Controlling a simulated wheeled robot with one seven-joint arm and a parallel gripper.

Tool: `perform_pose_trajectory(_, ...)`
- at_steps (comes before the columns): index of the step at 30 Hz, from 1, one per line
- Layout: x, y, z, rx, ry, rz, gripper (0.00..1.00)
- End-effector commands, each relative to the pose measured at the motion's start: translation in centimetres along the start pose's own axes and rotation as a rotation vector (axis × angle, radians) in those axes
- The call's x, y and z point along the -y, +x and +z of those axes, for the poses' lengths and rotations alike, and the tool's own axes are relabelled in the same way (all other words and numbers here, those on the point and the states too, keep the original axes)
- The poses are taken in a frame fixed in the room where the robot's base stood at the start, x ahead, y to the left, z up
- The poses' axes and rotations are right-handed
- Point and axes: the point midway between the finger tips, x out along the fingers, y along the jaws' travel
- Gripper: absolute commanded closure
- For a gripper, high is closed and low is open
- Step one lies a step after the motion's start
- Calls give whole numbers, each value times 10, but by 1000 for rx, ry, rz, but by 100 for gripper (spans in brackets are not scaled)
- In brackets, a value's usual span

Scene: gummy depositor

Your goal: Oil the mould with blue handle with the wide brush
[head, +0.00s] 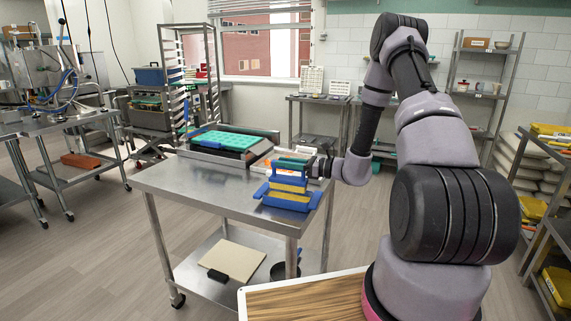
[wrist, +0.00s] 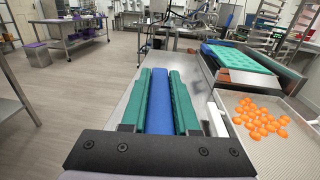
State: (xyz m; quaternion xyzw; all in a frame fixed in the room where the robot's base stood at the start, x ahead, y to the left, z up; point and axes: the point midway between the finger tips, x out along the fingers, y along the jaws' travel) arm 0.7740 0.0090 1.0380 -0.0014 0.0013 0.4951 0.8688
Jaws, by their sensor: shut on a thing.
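My gripper (head: 292,161) is over the front right part of the steel table (head: 205,185). In the wrist view its two green fingers (wrist: 160,100) are shut on a long blue bar (wrist: 160,95). The bar may be the wide brush's handle; I cannot make out bristles. Directly below the gripper is a blue and yellow stacked block (head: 288,203) with blue ends sticking out; I cannot tell whether the held bar touches it.
The table's left front is clear. A beige board (head: 232,260) and a black block (head: 218,275) lie on the lower shelf. A wooden top (head: 300,300) is near my base.

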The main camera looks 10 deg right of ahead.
Motion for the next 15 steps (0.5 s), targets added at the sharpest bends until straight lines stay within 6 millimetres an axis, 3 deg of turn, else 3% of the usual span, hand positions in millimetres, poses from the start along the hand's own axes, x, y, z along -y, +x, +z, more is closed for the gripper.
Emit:
perform_pose_trajectory(8,0,0,4,1,-2,0,100)
perform_pose_trajectory(15,0,0,28,1,-4,0,100)
